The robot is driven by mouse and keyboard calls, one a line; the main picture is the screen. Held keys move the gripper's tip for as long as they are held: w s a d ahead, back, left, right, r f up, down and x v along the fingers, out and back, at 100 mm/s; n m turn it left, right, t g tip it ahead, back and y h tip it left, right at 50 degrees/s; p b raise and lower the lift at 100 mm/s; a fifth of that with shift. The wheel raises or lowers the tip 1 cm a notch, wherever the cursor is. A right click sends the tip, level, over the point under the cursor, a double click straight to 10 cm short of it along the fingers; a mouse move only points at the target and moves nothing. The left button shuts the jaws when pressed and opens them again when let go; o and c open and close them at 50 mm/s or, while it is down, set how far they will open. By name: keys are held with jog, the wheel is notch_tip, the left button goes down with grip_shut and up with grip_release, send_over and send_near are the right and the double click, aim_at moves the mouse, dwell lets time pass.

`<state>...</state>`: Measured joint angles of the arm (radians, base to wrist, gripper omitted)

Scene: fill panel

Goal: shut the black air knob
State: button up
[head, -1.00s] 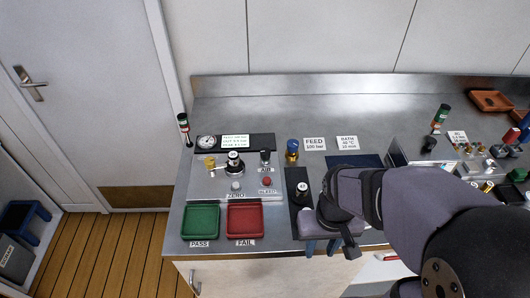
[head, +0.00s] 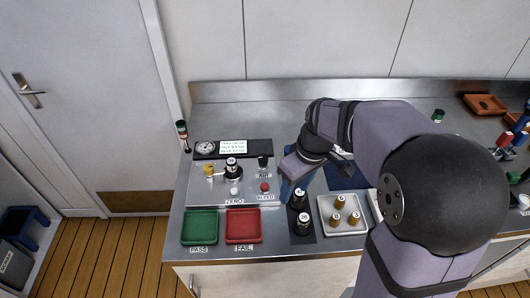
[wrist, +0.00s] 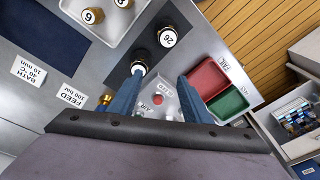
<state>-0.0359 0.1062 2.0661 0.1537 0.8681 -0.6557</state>
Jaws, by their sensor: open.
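The black air knob (head: 263,162) stands upright on the right side of the grey panel (head: 205,187), with the AIR label just in front of it. My gripper (head: 287,187) is open and empty, pointing down just right of the panel's red bleed knob (head: 264,187). It is to the right and in front of the air knob, apart from it. In the wrist view, the blue fingers (wrist: 160,77) are spread, with the red bleed knob (wrist: 158,99) showing between them. The AIR label is partly visible there; the air knob itself I cannot make out.
A green PASS tray (head: 200,227) and red FAIL tray (head: 243,225) lie in front of the panel. A pressure gauge (head: 206,148) is behind it.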

aim_at(263, 157)
jog(key=w+a+r+n+t+y, duration=0.1)
jog(key=w+a+r+n, duration=0.15)
jog(key=w, duration=0.35)
jog(key=w+a+r+n+y, duration=0.1)
jog(key=w+a+r+n, duration=0.15)
jog(key=w, duration=0.35)
jog(key=shift+m+t, duration=0.3)
jog(key=shift+m, duration=0.2)
jog(key=shift+w+d+p+x, duration=0.25)
jog(key=shift+w+x, duration=0.1)
jog(key=shift+x, duration=1.4)
jog(key=shift+w+d+p+x, duration=0.2)
jog(key=shift+w+p+x, duration=0.1)
jog(key=shift+x, duration=1.45)
jog(key=shift+w+d+p+x, duration=0.25)
jog(key=shift+w+x, duration=0.1)
jog(key=shift+x, duration=1.45)
jog(key=shift+c, duration=0.6)
jog(key=c, duration=0.9)
